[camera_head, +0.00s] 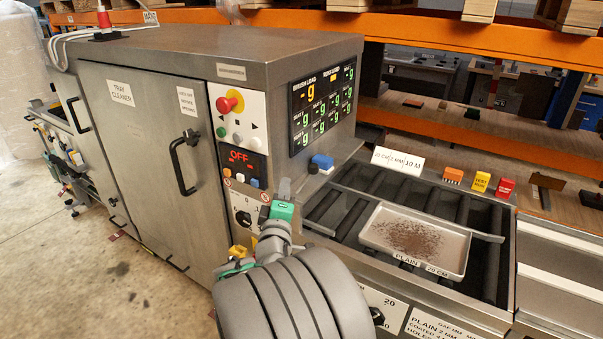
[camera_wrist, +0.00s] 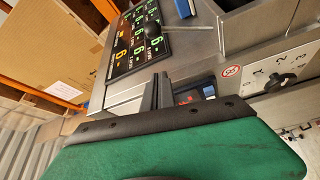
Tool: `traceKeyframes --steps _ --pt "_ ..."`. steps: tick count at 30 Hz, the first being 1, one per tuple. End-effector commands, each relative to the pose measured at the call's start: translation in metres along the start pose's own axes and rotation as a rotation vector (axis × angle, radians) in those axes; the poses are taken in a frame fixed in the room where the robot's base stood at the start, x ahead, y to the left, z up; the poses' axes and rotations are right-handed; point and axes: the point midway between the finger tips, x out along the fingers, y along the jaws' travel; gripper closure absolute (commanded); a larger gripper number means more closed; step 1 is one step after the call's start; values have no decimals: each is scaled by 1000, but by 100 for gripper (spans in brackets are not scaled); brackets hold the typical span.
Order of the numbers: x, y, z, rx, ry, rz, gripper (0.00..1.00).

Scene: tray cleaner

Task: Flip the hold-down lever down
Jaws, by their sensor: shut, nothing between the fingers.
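A blue handle (camera_head: 321,163), which looks like the hold-down lever, stands at the machine's right end, just above the roller bed. In the wrist view a blue part (camera_wrist: 185,8) shows at the top edge, near a thin grey rod (camera_wrist: 185,29). I cannot tell the lever's exact angle. My gripper (camera_head: 284,188) is in front of the control panel, left of and below the blue handle, and looks apart from it. Its fingers also show in the wrist view (camera_wrist: 156,92), close together with nothing between them. My arm hides the lower control panel.
The tray cleaner (camera_head: 115,118) fills the left. Its panel has a red stop button (camera_head: 229,102) and a dial (camera_head: 243,217). A tray with brown crumbs (camera_head: 452,272) lies on the rollers (camera_head: 372,184). Small coloured blocks (camera_head: 481,181) stand behind. There is open air above the rollers.

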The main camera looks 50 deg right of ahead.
Motion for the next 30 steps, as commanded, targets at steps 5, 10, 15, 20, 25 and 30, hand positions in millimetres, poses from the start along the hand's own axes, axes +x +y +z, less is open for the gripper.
traceKeyframes --steps 5,10,15,20,25,30 --pt "11 2 0 2 -2 -1 100" --pt "43 3 0 3 -4 -2 100" --pt "80 3 0 4 -3 -2 100" --pt "98 3 12 3 -5 -4 100" --pt "90 2 32 4 -2 -3 100" --pt "87 0 38 5 0 -2 100"
